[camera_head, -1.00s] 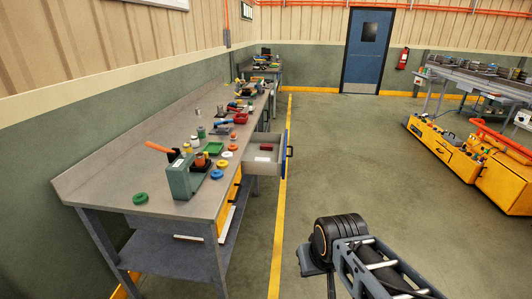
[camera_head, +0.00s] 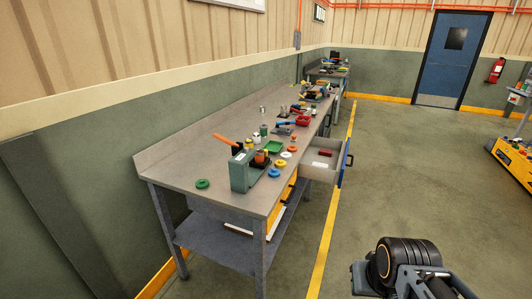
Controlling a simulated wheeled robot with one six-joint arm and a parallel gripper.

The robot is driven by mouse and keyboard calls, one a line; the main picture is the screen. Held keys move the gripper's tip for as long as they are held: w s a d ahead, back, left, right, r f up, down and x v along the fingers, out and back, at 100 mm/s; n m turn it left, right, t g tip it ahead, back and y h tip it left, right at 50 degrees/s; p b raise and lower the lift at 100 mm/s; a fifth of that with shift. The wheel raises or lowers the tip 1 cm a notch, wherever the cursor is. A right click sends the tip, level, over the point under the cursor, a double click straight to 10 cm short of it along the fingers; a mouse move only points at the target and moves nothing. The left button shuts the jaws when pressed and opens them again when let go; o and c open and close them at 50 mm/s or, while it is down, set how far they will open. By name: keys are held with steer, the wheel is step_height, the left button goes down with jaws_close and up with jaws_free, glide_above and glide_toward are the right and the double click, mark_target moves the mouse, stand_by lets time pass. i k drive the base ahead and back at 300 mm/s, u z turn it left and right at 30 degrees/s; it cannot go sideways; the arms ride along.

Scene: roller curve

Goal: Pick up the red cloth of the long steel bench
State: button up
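The long steel bench (camera_head: 185,163) stands along the left wall and runs away from me, with tools and small parts on its top. I cannot make out a red cloth for sure. A small dark red item (camera_head: 323,153) lies in the open drawer (camera_head: 318,168) at the bench's right side; it is too small to identify. A red tray-like thing (camera_head: 303,121) sits farther back on the bench top. Part of my arm shows at the lower right, well apart from the bench. The fingers of my gripper do not show.
A green press-like tool (camera_head: 241,172) with an orange handle stands near the bench's front end. Colored rings, including a green one (camera_head: 202,184), lie around it. The drawer juts into the aisle. A blue door (camera_head: 450,60) is at the back.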

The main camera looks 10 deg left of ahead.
mark_target(324, 152)
steer(key=z, duration=0.6)
steer(key=i, duration=7.15)
steer(key=u, duration=1.15)
steer(key=i, duration=0.8)
steer(key=u, duration=1.15)
